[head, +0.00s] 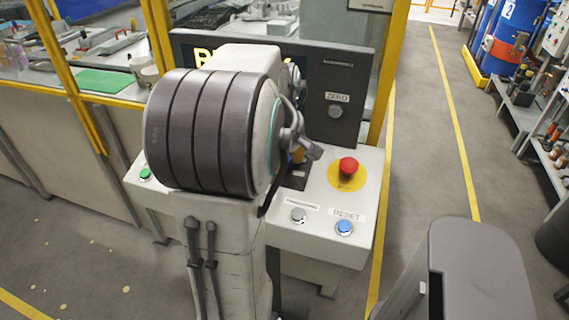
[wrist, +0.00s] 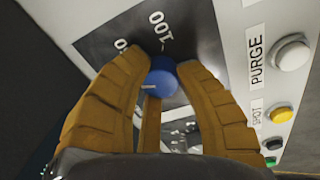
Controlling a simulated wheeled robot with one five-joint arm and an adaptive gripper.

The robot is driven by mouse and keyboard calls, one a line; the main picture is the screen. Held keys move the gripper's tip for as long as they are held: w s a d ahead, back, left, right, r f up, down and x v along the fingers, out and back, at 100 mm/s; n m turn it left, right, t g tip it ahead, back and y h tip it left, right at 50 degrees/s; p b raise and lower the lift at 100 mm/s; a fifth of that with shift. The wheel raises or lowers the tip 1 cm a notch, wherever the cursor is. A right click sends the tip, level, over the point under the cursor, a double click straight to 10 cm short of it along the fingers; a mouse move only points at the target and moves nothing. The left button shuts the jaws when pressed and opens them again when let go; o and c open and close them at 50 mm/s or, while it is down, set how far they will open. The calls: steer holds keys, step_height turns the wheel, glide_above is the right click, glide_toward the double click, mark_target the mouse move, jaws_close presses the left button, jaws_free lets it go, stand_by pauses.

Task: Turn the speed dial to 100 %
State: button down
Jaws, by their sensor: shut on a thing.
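The speed dial (wrist: 162,79) is a round blue knob on a dark scale plate (wrist: 195,30), seen in the wrist view. A short white mark on the knob lies toward the left of the picture. The "100" label (wrist: 161,35) is above the knob, and another partly hidden label ending in 0 (wrist: 121,45) is to its upper left. My gripper (wrist: 165,67) has its brown fingers shut on the knob from both sides. In the head view my arm hides the dial and most of the gripper.
In the wrist view, a white PURGE button (wrist: 291,55) and a yellow button (wrist: 281,114) sit right of the plate. In the head view, the console has a red emergency button (head: 348,167), a blue RESET button (head: 344,227) and a ZERO button (head: 335,111).

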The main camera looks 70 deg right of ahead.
steer(key=shift+a+f, duration=0.1)
steer(key=shift+f, duration=0.05)
steer(key=c, duration=0.8)
jaws_free()
steer(key=v, duration=1.2)
steer(key=shift+d, duration=0.2)
